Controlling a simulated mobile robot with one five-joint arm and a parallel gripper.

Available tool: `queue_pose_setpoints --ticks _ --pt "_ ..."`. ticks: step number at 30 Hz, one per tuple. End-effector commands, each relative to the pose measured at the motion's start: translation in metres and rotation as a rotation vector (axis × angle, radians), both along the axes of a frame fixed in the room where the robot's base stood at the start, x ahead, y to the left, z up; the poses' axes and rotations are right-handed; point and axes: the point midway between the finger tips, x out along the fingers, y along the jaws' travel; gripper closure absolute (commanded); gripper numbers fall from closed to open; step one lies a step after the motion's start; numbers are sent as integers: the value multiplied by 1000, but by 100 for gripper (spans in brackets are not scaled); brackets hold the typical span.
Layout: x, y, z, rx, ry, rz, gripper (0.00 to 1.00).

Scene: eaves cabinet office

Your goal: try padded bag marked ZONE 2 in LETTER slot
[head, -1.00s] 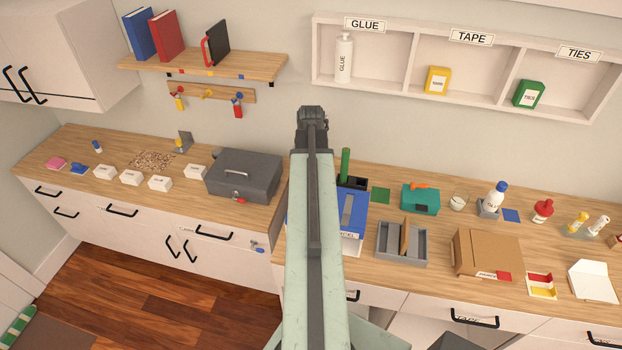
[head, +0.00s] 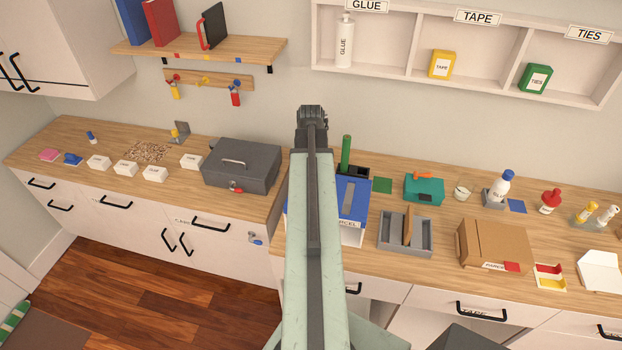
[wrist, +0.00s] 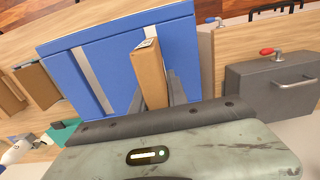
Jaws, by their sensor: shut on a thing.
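My gripper (wrist: 155,95) is shut on a narrow brown padded bag (wrist: 149,72) in the wrist view. The bag has a small white label at its far end, too small to read. It stands out between the fingers and overlaps the blue box (wrist: 115,58); I cannot tell whether it touches the box. A long grey slot (wrist: 92,82) shows in the box top, left of the bag. In the head view the blue box (head: 353,192) is partly behind my arm, with a partly hidden label ending in "CEL". The fingers and bag are hidden there.
A grey lockbox (head: 240,166) stands left of the blue box. A grey divided tray (head: 405,247), a brown carton (head: 494,243) and a teal box (head: 424,188) stand to its right. A wall cubby (head: 470,45) hangs above. Bare counter shows before the lockbox.

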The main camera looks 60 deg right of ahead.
Motion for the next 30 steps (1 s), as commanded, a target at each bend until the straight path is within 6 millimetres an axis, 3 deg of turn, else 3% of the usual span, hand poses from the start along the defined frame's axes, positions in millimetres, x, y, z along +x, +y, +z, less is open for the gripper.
queue_pose_setpoints --ticks 30 --pt "-1 0 -6 0 0 -2 100"
